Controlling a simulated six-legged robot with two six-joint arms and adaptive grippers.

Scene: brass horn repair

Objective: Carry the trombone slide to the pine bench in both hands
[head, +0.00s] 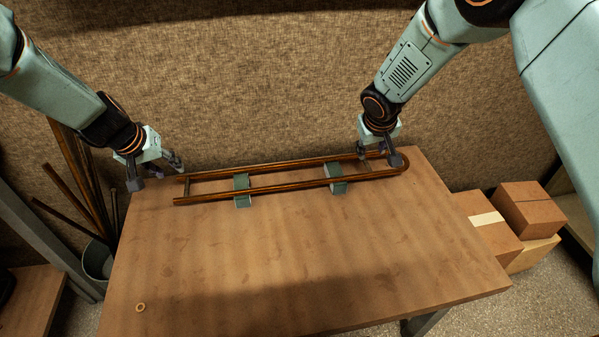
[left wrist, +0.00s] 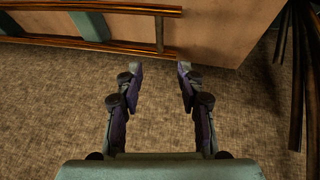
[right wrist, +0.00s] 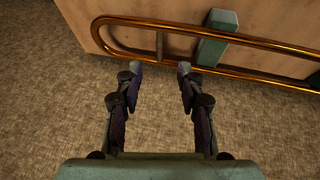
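The trombone slide (head: 285,187), two long brass tubes joined by a U-bend at the right, lies across two grey-green blocks near the far edge of a wooden tabletop (head: 300,260). My left gripper (head: 157,174) is open and empty beyond the slide's left end. In the left wrist view its fingertips (left wrist: 160,68) are apart, short of the tube end and crossbar (left wrist: 159,35). My right gripper (head: 380,156) is open and empty by the U-bend end. In the right wrist view its fingertips (right wrist: 160,68) stop just short of the nearer tube, beside the U-bend (right wrist: 97,30).
Blocks (head: 242,190) and (head: 336,179) hold the slide off the tabletop. A small ring (head: 140,307) lies at the front left. A bucket (head: 97,260) with long tubes stands left of the table, cardboard boxes (head: 528,205) at the right.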

